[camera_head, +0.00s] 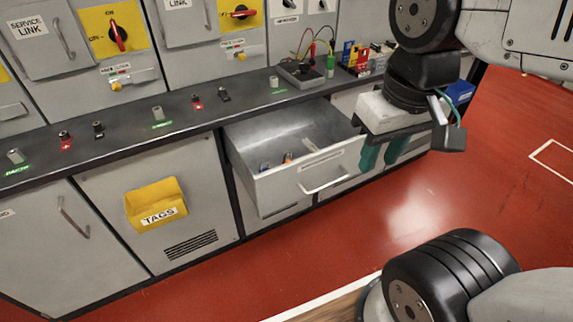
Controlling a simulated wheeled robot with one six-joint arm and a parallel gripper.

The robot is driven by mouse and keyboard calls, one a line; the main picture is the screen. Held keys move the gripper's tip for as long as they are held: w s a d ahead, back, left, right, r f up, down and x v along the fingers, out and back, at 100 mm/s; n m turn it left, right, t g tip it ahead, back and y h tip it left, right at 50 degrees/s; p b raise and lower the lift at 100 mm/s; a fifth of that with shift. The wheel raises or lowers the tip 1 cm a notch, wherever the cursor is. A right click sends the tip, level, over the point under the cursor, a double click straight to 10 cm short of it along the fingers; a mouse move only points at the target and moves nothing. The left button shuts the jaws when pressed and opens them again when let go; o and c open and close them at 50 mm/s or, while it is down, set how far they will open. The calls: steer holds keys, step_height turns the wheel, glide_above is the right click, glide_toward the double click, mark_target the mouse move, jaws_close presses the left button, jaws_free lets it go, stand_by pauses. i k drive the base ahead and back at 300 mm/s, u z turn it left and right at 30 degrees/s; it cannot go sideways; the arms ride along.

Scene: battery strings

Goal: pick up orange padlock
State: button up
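A small orange object (288,157), which looks like the orange padlock, lies inside an open grey drawer (319,163). It is partly hidden by the drawer's front panel and too small to make out fully. My gripper (384,152) has two teal fingers pointing down, with a gap between them and nothing visible in it. It hangs to the right of the drawer, apart from the orange object, near the drawer's front right corner.
A small blue item (264,167) and a pale item (311,144) also lie in the drawer. The black counter ledge (130,135) behind holds several terminals and a meter (301,72). A yellow tags bin (157,203) hangs left. The red floor (400,215) in front is clear.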

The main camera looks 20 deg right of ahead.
mark_target(285, 162)
steer(key=u, duration=0.65)
steer(key=i, duration=0.7)
steer(key=z, duration=1.55)
